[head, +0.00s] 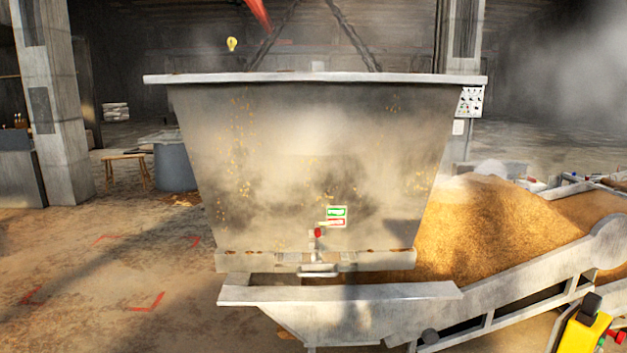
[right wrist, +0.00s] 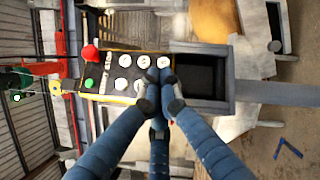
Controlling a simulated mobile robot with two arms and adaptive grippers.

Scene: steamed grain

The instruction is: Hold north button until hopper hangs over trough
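The large grey metal hopper (head: 310,170) hangs from two dark slings in the middle of the head view. Its lower edge shows just above the metal trough (head: 340,293), lined up with it in the picture; I cannot judge the depth gap. In the right wrist view, a control pendant (right wrist: 112,74) has a red knob, a green button and several white buttons. My right gripper (right wrist: 160,75) has its blue fingers closed together, tips at the white button (right wrist: 163,62) at the row's right end. Contact and button markings are unclear. My left gripper is out of view.
A grain heap (head: 500,225) lies behind an inclined conveyor (head: 530,285) at right. A yellow box (head: 577,338) with a red knob is at the lower right. A concrete pillar (head: 50,100) and wooden stool (head: 128,165) stand at left. Open floor with red corner marks lies left.

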